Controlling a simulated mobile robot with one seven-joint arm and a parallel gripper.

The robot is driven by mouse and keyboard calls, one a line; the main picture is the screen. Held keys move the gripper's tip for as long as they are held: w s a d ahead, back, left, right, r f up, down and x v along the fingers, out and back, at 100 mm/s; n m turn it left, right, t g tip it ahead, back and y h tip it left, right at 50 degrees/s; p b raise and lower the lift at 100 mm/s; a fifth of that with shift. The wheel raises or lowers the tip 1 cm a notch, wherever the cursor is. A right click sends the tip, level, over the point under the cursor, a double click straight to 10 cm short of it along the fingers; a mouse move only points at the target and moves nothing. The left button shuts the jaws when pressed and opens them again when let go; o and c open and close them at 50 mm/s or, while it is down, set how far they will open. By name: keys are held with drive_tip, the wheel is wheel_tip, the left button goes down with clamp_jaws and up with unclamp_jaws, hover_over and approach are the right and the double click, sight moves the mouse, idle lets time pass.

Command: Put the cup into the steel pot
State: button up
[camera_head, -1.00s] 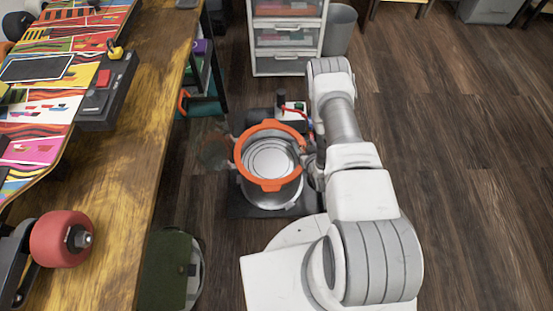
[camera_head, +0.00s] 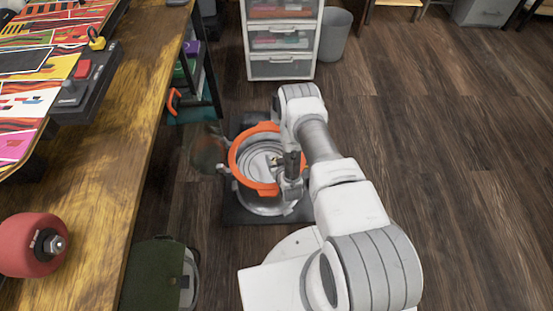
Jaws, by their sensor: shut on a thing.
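The steel pot (camera_head: 262,201) stands on a dark mat on the floor, with a wide orange rim (camera_head: 235,165) and an open top. Rings show on its inner floor. My arm reaches over the pot's right side. My gripper (camera_head: 278,163) is over the right part of the opening, small and partly hidden by my wrist. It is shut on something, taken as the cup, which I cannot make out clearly. I cannot tell how far below the rim it is.
A wooden workbench (camera_head: 110,215) runs along the left, with a red wheel (camera_head: 30,245) on it. A translucent round thing (camera_head: 207,150) is left of the pot. A green bag (camera_head: 152,280) lies near the bench. A drawer unit (camera_head: 281,66) and grey bin (camera_head: 334,35) stand behind. The right floor is clear.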

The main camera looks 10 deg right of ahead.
drive_tip(key=o, duration=1.6)
drive_tip(key=shift+c, duration=0.2)
drive_tip(key=shift+r, duration=0.15)
drive_tip(key=shift+s+r, duration=0.1)
drive_tip(key=shift+s, duration=0.05)
